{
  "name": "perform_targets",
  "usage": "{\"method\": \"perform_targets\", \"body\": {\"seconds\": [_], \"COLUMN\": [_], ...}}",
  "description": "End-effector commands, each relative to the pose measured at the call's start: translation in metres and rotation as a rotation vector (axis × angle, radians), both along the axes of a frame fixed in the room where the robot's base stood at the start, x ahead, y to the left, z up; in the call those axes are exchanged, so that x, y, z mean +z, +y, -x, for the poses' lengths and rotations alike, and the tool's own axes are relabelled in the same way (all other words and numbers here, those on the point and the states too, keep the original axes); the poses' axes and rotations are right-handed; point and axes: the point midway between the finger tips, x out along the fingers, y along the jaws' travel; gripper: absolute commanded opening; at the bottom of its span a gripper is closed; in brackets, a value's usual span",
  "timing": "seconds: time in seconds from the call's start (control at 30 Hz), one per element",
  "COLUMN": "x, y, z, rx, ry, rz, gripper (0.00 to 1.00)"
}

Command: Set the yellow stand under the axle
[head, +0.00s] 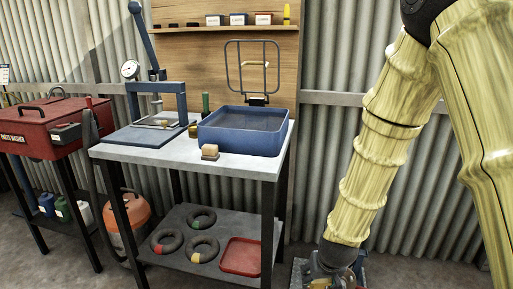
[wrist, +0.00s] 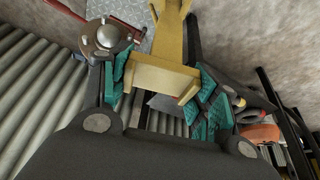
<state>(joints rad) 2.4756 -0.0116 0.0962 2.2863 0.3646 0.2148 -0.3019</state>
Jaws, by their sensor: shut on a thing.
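My gripper (wrist: 163,84) is shut on the yellow stand (wrist: 174,32) in the wrist view. Its teal finger pads sit on either side of the stand's broad yellow plate, and a narrower yellow part reaches to the top edge. In the head view my gripper (head: 338,262) is low, right of the workbench, and partly cut off by the bottom edge. The stand is mostly out of that view. I cannot make out the axle in either view. A rounded metal piece (wrist: 108,36) shows beside the left finger; I cannot tell what it is.
A workbench (head: 262,166) holds a blue basin (head: 235,140) and a press (head: 160,105). Its lower shelf (head: 190,262) has several dark rings and a red tray (head: 240,257). A red parts washer (head: 42,128) stands at left. Corrugated wall (head: 335,70) runs behind.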

Motion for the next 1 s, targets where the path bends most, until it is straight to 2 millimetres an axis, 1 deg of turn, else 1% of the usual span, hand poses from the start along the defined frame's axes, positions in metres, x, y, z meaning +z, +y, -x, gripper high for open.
{"method": "perform_targets", "body": {"seconds": [0.03,1.0], "x": [0.012,0.087], "y": [0.0,0.001], "z": [0.0,0.011], "rx": [0.0,0.002], "ry": [-0.001,-0.001], "rz": [-0.001,-0.001], "gripper": [0.0,0.0]}}
